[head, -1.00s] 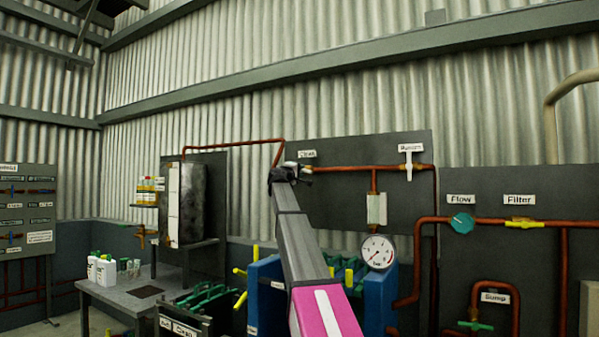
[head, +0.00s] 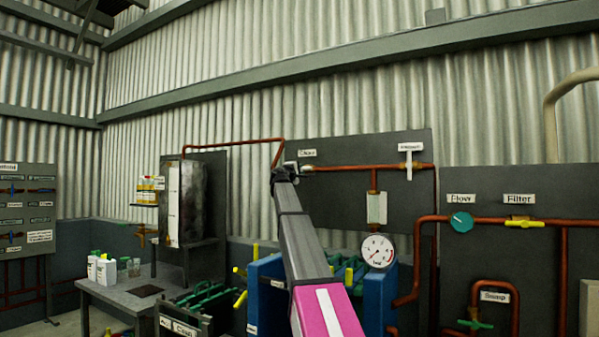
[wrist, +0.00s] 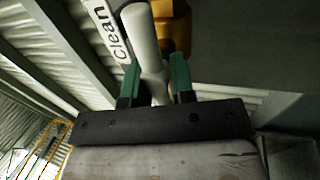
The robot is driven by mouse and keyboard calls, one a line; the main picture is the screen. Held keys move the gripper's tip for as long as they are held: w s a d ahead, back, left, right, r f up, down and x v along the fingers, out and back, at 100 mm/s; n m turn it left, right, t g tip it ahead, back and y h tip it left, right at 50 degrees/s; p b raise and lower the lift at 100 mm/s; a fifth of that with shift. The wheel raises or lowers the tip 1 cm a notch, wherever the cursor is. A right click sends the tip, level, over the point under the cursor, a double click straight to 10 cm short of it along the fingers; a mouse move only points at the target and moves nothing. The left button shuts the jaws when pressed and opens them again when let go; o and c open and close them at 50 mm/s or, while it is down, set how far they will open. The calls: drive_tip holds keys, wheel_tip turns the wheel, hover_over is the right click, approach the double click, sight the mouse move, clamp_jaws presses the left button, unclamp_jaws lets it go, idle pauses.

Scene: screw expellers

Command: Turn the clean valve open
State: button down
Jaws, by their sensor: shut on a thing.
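The clean valve has a white handle (wrist: 143,38) and a brass-coloured body (wrist: 173,28), seen close up in the wrist view next to a "Clean" label (wrist: 108,30). My gripper (wrist: 156,78) has its two green fingers on either side of the white handle and is shut on it. In the head view my gripper (head: 284,170) is at the left end of the upper copper pipe, just left of and below the "Clean" label (head: 307,153). My gripper and arm hide most of the valve there.
A second white-handled valve (head: 408,162) is on the same grey panel (head: 340,150), to the right. A pressure gauge (head: 377,251) and blue filter press (head: 267,285) are below. A grey tank (head: 195,203) stands to the left. Copper pipes (head: 345,168) run close to my gripper.

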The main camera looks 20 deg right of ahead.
drive_tip(key=c, duration=1.1)
unclamp_jaws()
drive_tip(key=shift+r, duration=0.35)
drive_tip(key=shift+f, duration=0.1)
drive_tip(key=shift+a+f, duration=0.1)
drive_tip(key=shift+v, duration=5.35)
